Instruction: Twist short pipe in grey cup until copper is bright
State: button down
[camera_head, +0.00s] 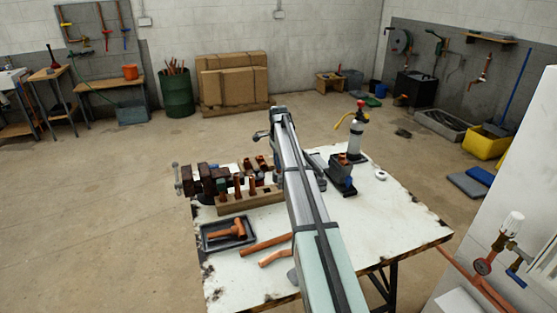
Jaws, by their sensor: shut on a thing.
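My arm reaches over the white work table (375,215) from the bottom of the head view and covers its middle. My gripper's fingertips are hidden behind the arm, so I cannot see what they hold. I cannot pick out the grey cup or a short pipe standing in it. A dark grey block-like item (341,168) with copper-coloured parts stands just right of the arm.
A wooden rack (240,204) with several fittings stands left of the arm, beside a brown vise (207,180). A black tray (205,244) holds a copper tee (228,231). A torch bottle (356,137) and white roll (381,175) stand at right. The table's front right is clear.

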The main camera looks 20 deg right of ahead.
jog(key=shift+f, duration=0.7)
jog(key=shift+r+n, duration=0.25)
jog(key=shift+n, duration=1.2)
jog(key=shift+r+n, duration=0.2)
jog(key=shift+n, duration=1.25)
jog(key=m, duration=0.5)
jog(key=shift+f+m, duration=0.2)
jog(key=shift+m, duration=0.2)
jog(key=shift+f+m, duration=0.2)
jog(key=shift+m, duration=2.6)
jog(key=n, duration=0.5)
jog(key=shift+r, duration=0.15)
jog(key=n, duration=0.5)
jog(key=shift+r, duration=0.25)
jog(key=shift+f+m, duration=0.15)
jog(key=shift+m, duration=0.95)
jog(key=shift+f+m, duration=0.15)
jog(key=shift+m, duration=0.95)
